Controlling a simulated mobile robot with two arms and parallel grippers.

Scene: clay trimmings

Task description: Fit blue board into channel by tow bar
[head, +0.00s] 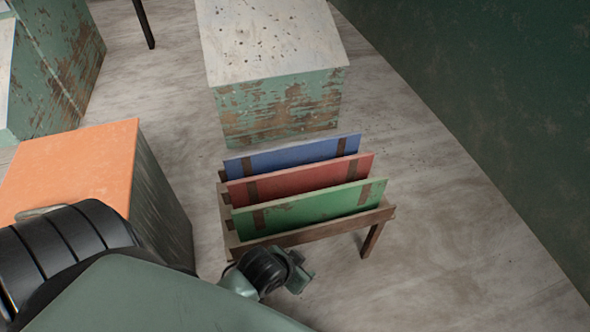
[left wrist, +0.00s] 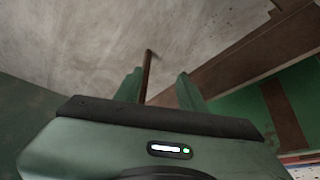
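The blue board (head: 290,155) stands on edge at the back of a low wooden rack (head: 325,231), with brown strips across its face. A red board (head: 310,177) stands in the middle and a green board (head: 310,207) at the front; they hide the lower part of the blue one. My left gripper (head: 303,276) is just in front of the rack, low and empty. In the left wrist view its fingers (left wrist: 160,90) are apart, with a rack leg (left wrist: 148,72) seen between them. My right gripper is not in view. I cannot make out a tow bar or channel.
A worn green box with a speckled pale top (head: 270,40) stands behind the rack. An orange-topped box (head: 75,165) stands at the left, partly behind my arm. A dark green wall (head: 500,110) runs along the right. Floor between rack and wall is clear.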

